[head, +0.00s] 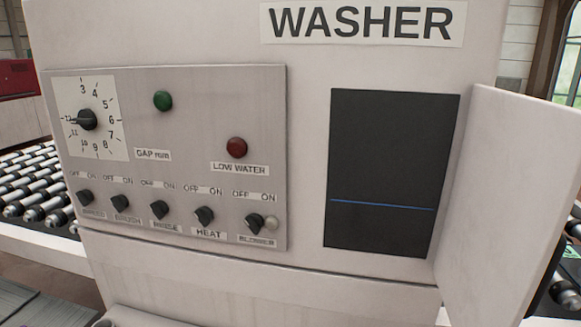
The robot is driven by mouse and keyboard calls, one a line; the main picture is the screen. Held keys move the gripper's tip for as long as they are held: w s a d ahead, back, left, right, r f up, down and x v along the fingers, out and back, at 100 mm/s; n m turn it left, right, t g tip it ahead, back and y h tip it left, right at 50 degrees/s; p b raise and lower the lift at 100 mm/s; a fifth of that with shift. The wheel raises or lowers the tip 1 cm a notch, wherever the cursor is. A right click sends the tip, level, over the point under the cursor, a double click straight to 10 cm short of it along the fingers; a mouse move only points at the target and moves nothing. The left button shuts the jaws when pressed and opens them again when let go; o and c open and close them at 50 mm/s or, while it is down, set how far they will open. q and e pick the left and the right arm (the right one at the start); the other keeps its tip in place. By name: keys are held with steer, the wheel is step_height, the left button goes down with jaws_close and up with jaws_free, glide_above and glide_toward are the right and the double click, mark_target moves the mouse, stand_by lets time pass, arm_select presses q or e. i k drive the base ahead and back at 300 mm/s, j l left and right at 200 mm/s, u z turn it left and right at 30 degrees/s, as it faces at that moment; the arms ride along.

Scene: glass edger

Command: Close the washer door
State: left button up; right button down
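The washer (390,275) is a large off-white cabinet with a WASHER label (362,23) at its top. Its door (507,190) is a plain pale panel at the right, standing open and swung outward toward me. It appears to hinge along the right side of a dark rectangular opening (393,150). A thin blue line crosses the lower part of the opening. No handle is visible on the face of the door that I see. Neither of my grippers is in view.
A control panel (200,120) left of the opening has a gap dial (87,120), a green light (163,100), a red light (237,147) and several knobs. Roller conveyors flank the washer at left (35,190) and right (566,292). Space before the opening looks clear.

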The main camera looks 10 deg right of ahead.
mark_target(517, 183)
steer(key=l, duration=0.5)
steer(key=i+l+z, duration=0.1)
steer(key=l, duration=0.4)
steer(key=i+l, duration=0.1)
steer(key=l, duration=0.4)
steer(key=k+j, duration=0.5)
steer(key=k, duration=0.2)
